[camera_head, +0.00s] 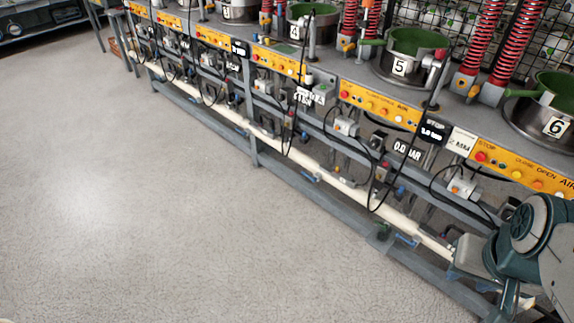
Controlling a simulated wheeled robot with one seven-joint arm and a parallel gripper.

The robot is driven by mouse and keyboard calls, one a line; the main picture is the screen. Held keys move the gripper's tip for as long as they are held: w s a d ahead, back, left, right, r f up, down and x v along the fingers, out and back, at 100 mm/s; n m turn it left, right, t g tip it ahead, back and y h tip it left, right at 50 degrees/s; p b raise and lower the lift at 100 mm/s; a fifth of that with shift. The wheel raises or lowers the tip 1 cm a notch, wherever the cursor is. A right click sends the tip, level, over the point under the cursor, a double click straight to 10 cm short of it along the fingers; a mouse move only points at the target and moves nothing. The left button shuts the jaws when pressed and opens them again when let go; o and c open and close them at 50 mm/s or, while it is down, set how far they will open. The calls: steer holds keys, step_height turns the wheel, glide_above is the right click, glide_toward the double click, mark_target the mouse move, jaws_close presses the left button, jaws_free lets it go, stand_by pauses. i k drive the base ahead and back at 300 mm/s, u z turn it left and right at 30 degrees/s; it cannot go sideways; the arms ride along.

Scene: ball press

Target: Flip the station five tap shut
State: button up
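The pot marked 5 (399,67) stands on the bench, green inside, above a yellow control panel (380,103). Low down beneath it, a small tap with a blue handle (406,240) sits on the long pale pipe (330,181). The handle appears to lie roughly along the pipe, but it is small and its exact angle is hard to tell. My grey-green arm (515,245) comes in at the lower right, to the right of this tap and apart from it. My gripper's fingers cannot be made out.
A similar blue tap (311,177) sits further left on the pipe, below pot 4 (296,31). Pot 6 (555,124) is at the right. Black cables (369,190) hang before the pipe. A grey lower rail (345,218) runs along the bench. The floor (150,200) is clear.

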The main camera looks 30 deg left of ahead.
mark_target(315, 178)
steer(key=u, duration=1.2)
steer(key=i, duration=1)
steer(key=z, duration=0.3)
